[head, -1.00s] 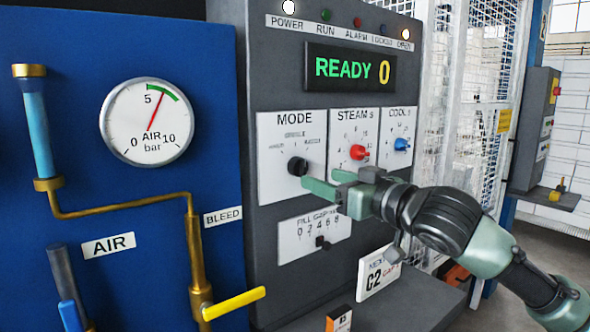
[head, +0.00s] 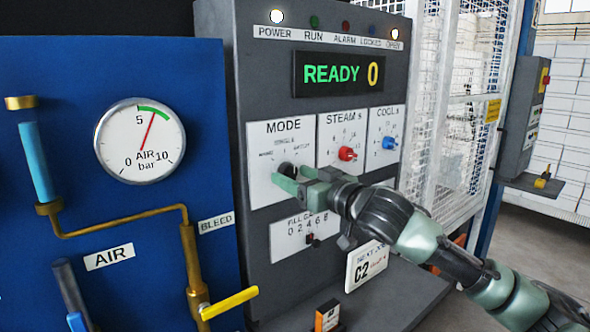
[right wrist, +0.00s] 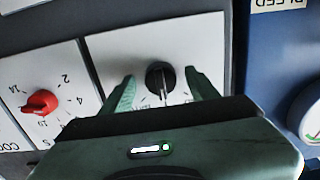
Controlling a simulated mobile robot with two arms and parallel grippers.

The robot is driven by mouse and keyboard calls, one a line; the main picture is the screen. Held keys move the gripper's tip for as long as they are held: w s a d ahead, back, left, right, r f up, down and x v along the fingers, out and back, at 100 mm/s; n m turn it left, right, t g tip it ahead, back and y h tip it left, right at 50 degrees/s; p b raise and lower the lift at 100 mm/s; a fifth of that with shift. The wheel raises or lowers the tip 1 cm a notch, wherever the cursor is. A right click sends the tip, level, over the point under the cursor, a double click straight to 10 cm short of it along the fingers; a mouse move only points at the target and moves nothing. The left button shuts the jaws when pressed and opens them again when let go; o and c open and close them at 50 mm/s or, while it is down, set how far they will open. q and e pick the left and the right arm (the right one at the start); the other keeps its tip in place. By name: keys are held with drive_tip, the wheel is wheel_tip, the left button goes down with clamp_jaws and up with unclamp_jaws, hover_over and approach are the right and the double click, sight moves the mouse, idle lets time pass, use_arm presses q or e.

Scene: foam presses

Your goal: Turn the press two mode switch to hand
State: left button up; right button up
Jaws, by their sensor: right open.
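The black mode switch (head: 286,170) is a round knob on the white MODE plate (head: 264,190) of the grey press panel. It also shows in the right wrist view (right wrist: 160,76), lying between the two green fingers. My right gripper (head: 290,180) is open around the knob, with a finger on either side and a gap to each in the wrist view. In the head view its fingers partly cover the knob and the lower part of the plate. The small words around the knob are too blurred to read surely. My left gripper is not in view.
The red STEAM knob (head: 347,153) and blue COOL knob (head: 389,142) sit to the right. A fill slider (head: 311,239) is below. The display (head: 343,74) reads READY 0. A yellow valve handle (head: 230,303) and gauge (head: 140,140) are on the left.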

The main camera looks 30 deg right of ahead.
drive_tip(key=shift+w, duration=0.15)
clamp_jaws()
drive_tip(key=shift+n, duration=0.4)
drive_tip(key=n+p, duration=0.1)
drive_tip(key=n, duration=0.2)
drive_tip(key=shift+r+n, duration=0.1)
drive_tip(key=shift+n, duration=0.3)
drive_tip(key=shift+n+p, duration=0.85)
drive_tip(key=shift+n, duration=1.35)
